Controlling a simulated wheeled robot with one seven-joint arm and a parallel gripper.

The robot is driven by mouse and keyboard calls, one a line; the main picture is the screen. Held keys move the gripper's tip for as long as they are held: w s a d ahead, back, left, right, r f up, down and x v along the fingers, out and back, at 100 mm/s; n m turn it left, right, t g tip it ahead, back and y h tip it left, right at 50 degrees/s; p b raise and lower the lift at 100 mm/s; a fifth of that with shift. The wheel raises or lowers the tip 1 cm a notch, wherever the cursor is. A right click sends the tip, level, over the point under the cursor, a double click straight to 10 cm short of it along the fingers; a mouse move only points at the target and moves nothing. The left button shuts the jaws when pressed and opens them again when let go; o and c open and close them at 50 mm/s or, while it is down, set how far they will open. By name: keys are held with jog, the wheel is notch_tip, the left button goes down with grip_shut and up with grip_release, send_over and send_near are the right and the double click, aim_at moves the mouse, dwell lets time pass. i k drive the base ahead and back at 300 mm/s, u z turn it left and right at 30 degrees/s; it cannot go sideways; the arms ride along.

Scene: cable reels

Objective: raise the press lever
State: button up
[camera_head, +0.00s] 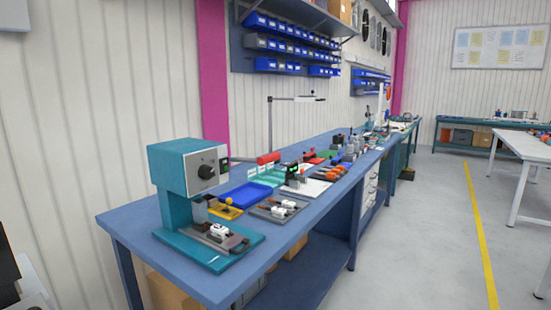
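The press (170,178) is a teal machine with a boxy head, a column and a flat base plate, standing at the near end of the blue workbench. Its lever (268,158) has a red grip and sticks out to the right from the head, roughly level. A dark round hub (207,171) is on the front face of the head. A small white and dark part (219,231) lies on a grey fixture on the press base. My gripper is not in view, so its distance from the lever cannot be told.
On the workbench (128,222), a blue tray (245,195), a yellow tray (226,211) and a grey tray (278,210) with parts lie right of the press. A thin lamp stand (270,122) rises behind them. Open floor (425,240) lies to the right.

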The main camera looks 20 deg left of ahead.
aim_at(264, 160)
jog(key=z, duration=0.15)
jog(key=i, duration=0.8)
jog(key=u, duration=1.65)
